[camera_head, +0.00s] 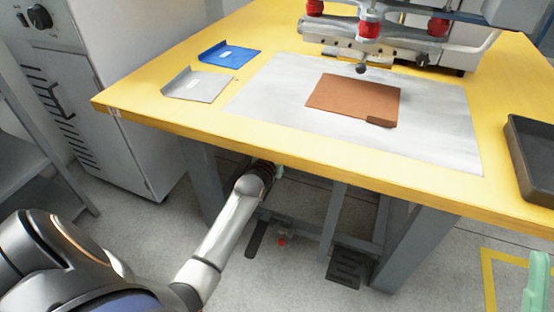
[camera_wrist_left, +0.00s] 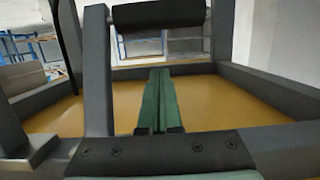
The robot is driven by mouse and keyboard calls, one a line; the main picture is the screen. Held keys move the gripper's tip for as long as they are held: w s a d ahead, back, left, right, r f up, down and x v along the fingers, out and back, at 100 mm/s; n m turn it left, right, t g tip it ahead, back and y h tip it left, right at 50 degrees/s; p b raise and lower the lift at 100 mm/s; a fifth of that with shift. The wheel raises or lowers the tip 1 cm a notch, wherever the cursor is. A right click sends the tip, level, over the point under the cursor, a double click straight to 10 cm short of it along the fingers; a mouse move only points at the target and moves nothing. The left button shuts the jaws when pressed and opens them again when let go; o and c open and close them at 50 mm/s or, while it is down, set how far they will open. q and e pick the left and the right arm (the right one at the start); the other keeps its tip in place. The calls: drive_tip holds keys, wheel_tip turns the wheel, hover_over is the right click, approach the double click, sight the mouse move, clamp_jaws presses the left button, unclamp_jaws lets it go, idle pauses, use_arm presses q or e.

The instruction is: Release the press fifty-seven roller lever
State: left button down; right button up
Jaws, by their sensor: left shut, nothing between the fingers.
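In the left wrist view a black roller (camera_wrist_left: 160,15) sits across the top, carried by a grey upright lever arm (camera_wrist_left: 97,75) on its left. My left gripper (camera_wrist_left: 159,75) is shut and empty, its green fingers pressed together. The fingertips lie below the roller in that picture, with a visible gap between them. In the head view my left gripper (camera_head: 279,171) is under the table's front edge, mostly hidden by its own wrist. I cannot pick out the roller there. A light green piece of my right gripper (camera_head: 537,285) shows at the lower right; its opening is unclear.
The yellow table (camera_head: 250,130) holds a brown sheet (camera_head: 350,95), a blue tray (camera_head: 230,54), a grey tray (camera_head: 196,86) and a black bin (camera_head: 532,160). The press (camera_head: 400,25) stands behind. Grey table legs and a floor pedal (camera_head: 347,268) stand near my left arm.

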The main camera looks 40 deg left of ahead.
use_arm(q)
drive_tip(key=b+x, duration=0.1)
drive_tip(key=x, duration=0.2)
drive_tip(key=shift+w+f, duration=0.15)
drive_tip(key=shift+f, duration=0.05)
drive_tip(key=shift+s+d+f+b, duration=0.1)
drive_tip(key=shift+s+f+b, duration=0.2)
drive_tip(key=shift+f, duration=0.2)
drive_tip(key=shift+s+f+b, duration=0.25)
drive_tip(key=shift+f+b, duration=0.1)
drive_tip(key=shift+f, duration=0.2)
drive_tip(key=shift+s+d+f, duration=0.1)
drive_tip(key=shift+s+f, duration=0.3)
drive_tip(key=shift+f, duration=0.1)
